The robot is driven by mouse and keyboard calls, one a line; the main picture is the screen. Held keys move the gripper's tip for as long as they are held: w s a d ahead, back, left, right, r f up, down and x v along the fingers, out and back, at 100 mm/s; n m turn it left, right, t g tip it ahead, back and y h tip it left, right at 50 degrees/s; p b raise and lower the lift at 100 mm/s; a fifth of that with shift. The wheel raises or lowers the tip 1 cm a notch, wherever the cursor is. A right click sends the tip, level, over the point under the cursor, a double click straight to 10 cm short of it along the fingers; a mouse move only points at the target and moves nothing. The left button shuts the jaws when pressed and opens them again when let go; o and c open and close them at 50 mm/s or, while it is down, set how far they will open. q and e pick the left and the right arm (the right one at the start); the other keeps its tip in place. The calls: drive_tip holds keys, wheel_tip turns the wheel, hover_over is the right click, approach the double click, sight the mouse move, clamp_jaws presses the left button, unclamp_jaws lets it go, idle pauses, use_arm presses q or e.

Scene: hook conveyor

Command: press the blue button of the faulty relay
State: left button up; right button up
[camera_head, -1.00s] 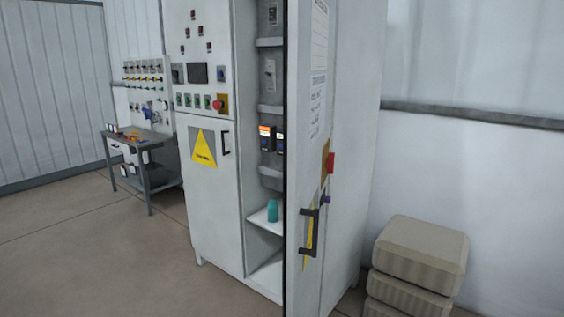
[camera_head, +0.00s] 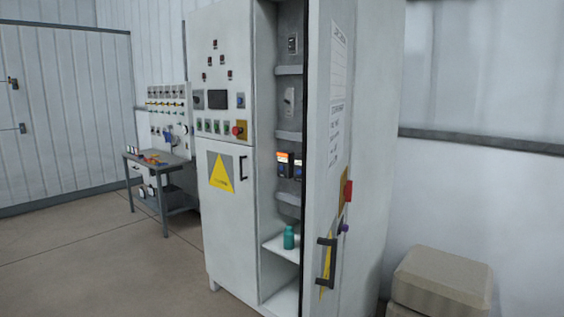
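The relays are inside the open right-hand bay of a tall white cabinet (camera_head: 227,255). One relay (camera_head: 284,164) has a lit orange display at its top and a dark lower part with a small blue spot. A second relay (camera_head: 298,170) sits just right of it, partly hidden by the cabinet's open door (camera_head: 322,200). No other lit orange display shows. Neither of my grippers is in view.
The open door carries a black handle (camera_head: 326,262) and a red button (camera_head: 348,190). A teal bottle (camera_head: 289,238) stands on a shelf below the relays. Beige boxes (camera_head: 440,282) are stacked at right. A workbench (camera_head: 165,163) stands at left; the floor before it is clear.

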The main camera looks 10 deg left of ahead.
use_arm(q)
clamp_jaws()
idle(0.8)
